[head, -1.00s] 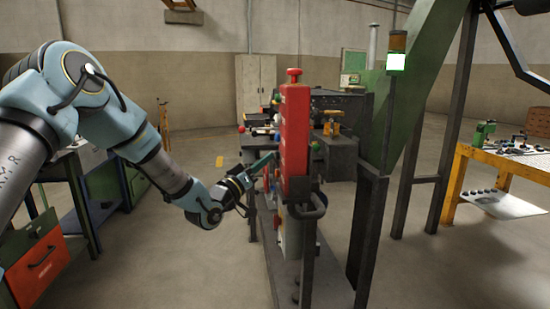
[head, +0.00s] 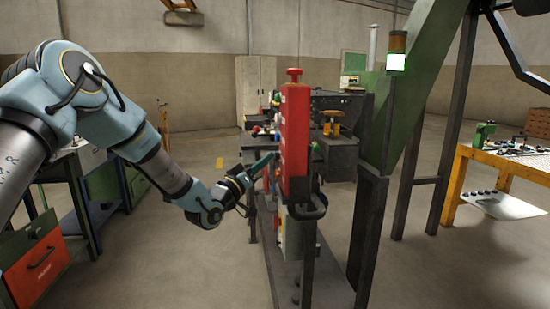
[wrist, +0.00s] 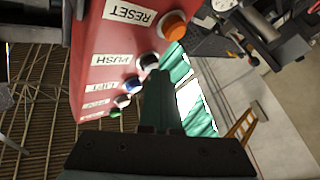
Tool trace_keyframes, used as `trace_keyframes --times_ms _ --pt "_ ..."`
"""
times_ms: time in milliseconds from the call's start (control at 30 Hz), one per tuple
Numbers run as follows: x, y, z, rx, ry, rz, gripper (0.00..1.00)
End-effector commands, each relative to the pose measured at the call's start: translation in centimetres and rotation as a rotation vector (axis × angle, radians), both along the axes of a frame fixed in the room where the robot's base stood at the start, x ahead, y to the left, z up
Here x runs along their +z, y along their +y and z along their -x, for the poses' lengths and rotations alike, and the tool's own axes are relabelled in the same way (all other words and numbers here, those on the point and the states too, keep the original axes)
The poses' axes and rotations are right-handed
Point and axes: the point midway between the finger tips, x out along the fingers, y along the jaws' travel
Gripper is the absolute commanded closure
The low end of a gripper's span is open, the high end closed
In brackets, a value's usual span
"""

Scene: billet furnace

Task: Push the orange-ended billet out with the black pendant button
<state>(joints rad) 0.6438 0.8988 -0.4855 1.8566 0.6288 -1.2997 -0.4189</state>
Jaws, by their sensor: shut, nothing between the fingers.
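The red pendant box (head: 295,140) hangs upright in the middle of the head view, seen nearly edge-on. In the wrist view its red face (wrist: 105,55) carries a column of labelled buttons. The black button (wrist: 149,60) is beside the PUSH label, between an orange button (wrist: 173,24) by RESET and a blue button (wrist: 131,85) by LIFT. My gripper (head: 271,157) is shut and empty, pointing at the face. In the wrist view its fingertips (wrist: 160,76) are right at the black button; I cannot tell if they touch it. I cannot make out the orange-ended billet.
A green column (head: 420,90) with a lit lamp (head: 396,62) stands right of the pendant. Dark machinery (head: 335,110) is behind it. A yellow bench (head: 500,155) is at the right, and an orange-fronted cabinet (head: 40,265) at the left. Open floor lies between cabinet and pendant.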

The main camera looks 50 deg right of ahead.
Motion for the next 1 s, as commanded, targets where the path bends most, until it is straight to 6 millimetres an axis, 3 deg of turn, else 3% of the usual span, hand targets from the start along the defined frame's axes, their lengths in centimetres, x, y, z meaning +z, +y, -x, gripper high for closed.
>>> trace_keyframes --times_ms 667,1000 --pt "-0.1 1.3 -1.1 0.001 -0.001 -0.001 1.00" --pt "-0.1 3.6 -3.0 0.002 -0.002 0.000 1.00"
